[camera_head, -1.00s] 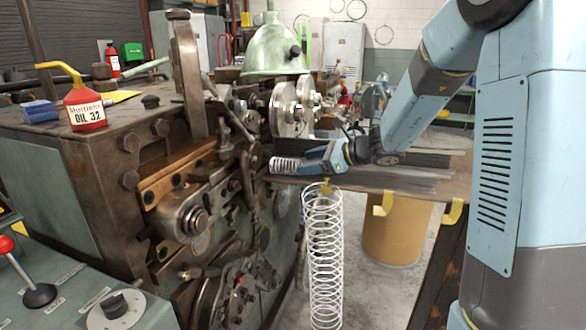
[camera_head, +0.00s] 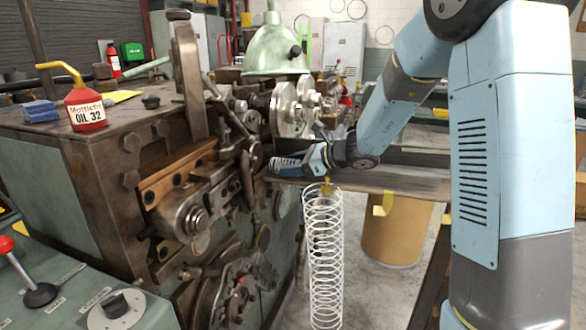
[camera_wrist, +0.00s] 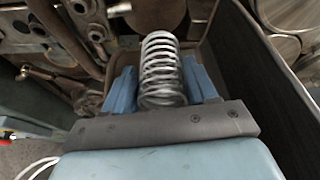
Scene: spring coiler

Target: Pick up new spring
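A short, pale metal coil spring (camera_head: 281,163) lies on its side at the left end of a dark shelf-like surface beside the machine. My gripper (camera_head: 296,163) reaches it from the right. In the wrist view, the spring (camera_wrist: 162,70) stands between the two blue fingers of my gripper (camera_wrist: 161,82), one on each side. The spring's far end sticks out past the fingertips. The fingers look open and very close to the coils; contact is hard to tell.
The green-grey coiling machine (camera_head: 125,165) fills the left, with an oil can (camera_head: 85,108) on top. A dark wall (camera_wrist: 265,80) rises close on the right in the wrist view.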

